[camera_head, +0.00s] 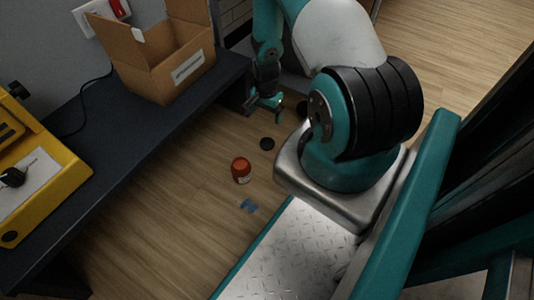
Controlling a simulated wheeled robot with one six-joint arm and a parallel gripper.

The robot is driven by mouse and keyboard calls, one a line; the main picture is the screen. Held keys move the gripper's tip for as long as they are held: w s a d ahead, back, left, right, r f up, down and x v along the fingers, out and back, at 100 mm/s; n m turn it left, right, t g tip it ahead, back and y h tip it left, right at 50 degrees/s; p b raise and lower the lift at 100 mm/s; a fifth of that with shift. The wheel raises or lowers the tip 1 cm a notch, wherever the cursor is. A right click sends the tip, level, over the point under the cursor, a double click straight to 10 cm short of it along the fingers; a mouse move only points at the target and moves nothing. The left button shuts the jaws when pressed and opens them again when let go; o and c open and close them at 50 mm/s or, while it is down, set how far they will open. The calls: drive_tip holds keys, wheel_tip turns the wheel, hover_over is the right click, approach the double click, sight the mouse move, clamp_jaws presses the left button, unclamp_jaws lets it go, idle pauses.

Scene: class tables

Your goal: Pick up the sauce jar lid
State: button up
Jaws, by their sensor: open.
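A small dark round disc, which looks like the sauce jar lid (267,143), lies flat on the wooden floor. The red-orange sauce jar (241,170) stands on the floor just below and left of it in the picture. My gripper (265,106) is open, with nothing visible between its fingers. It is above the lid in the picture and apart from it. The height of the gripper over the floor is hard to judge.
A dark bench (110,135) on the left carries an open cardboard box (165,75) and a yellow device (60,185). A small blue piece (249,205) lies on the floor below the jar. Another dark object (302,109) is partly hidden by my arm.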

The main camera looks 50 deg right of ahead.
drive_tip(key=b, duration=0.8)
hover_over(266, 144)
drive_tip(key=f, duration=1.3)
drive_tip(key=shift+s+f, duration=0.15)
drive_tip(key=shift+s, duration=0.25)
drive_tip(key=f+b, duration=0.4)
drive_tip(key=f, duration=0.1)
drive_tip(key=shift+w+d+f+b, duration=0.1)
drive_tip(key=shift+w+f+b, duration=0.05)
drive_tip(key=shift+w+b, duration=0.25)
drive_tip(key=c, duration=1)
